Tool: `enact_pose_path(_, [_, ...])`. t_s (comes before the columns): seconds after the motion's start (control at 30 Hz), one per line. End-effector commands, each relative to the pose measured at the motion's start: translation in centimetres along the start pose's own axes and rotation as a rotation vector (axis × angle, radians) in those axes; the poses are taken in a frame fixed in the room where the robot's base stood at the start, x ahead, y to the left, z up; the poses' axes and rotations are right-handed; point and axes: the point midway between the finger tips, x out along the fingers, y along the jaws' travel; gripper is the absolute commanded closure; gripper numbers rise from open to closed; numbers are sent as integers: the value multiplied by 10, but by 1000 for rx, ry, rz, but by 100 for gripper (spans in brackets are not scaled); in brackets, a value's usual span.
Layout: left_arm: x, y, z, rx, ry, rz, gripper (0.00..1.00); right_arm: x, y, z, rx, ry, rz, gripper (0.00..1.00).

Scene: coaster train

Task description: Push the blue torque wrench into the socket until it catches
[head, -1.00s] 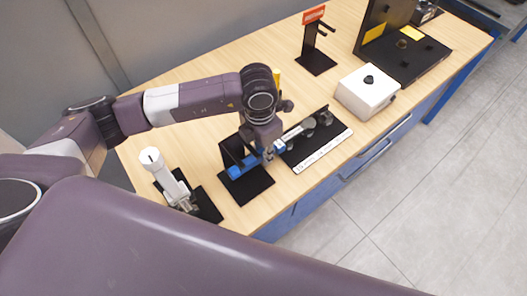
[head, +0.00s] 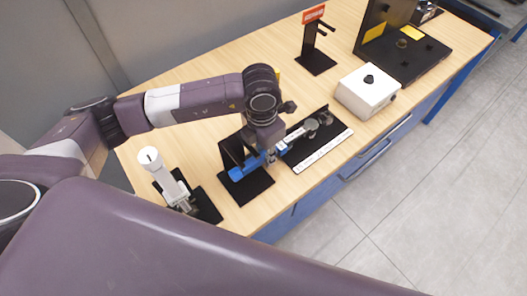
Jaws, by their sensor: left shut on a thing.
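The blue torque wrench (head: 239,173) lies along my left gripper, its blue handle to the left over a black stand and its silver shaft to the right. My left gripper (head: 270,156) points down and is shut on the wrench at its middle. The wrench's far end reaches toward grey round fittings (head: 311,124) on a black plate (head: 328,144) with a white label strip. The socket cannot be told apart clearly, nor whether the wrench end is inside it. My right gripper is not in view.
A white device on a black base (head: 166,172) stands at the left. A white box with a black knob (head: 369,91) stands right of the plate. A black stand with a red sign (head: 315,45) and a black open case (head: 405,50) stand farther back. Bare wood lies between.

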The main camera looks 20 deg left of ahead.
Motion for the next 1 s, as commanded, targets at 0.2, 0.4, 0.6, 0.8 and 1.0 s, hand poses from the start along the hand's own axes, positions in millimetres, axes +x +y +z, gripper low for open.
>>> enact_pose_path(0.2, [-2, -8, 2, 2, -8, 0, 100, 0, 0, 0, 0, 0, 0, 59])
enact_pose_path(0.4, [-2, -16, 2, 1, -7, 0, 100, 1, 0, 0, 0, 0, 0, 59])
enact_pose_path(0.6, [-2, -22, 2, 2, -7, 0, 100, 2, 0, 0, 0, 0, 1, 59])
enact_pose_path(0.8, [-2, -30, 2, 1, -8, 0, 100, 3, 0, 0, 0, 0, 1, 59])
enact_pose_path(1.0, [-2, -35, 2, 1, -7, 0, 100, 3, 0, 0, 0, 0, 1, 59])
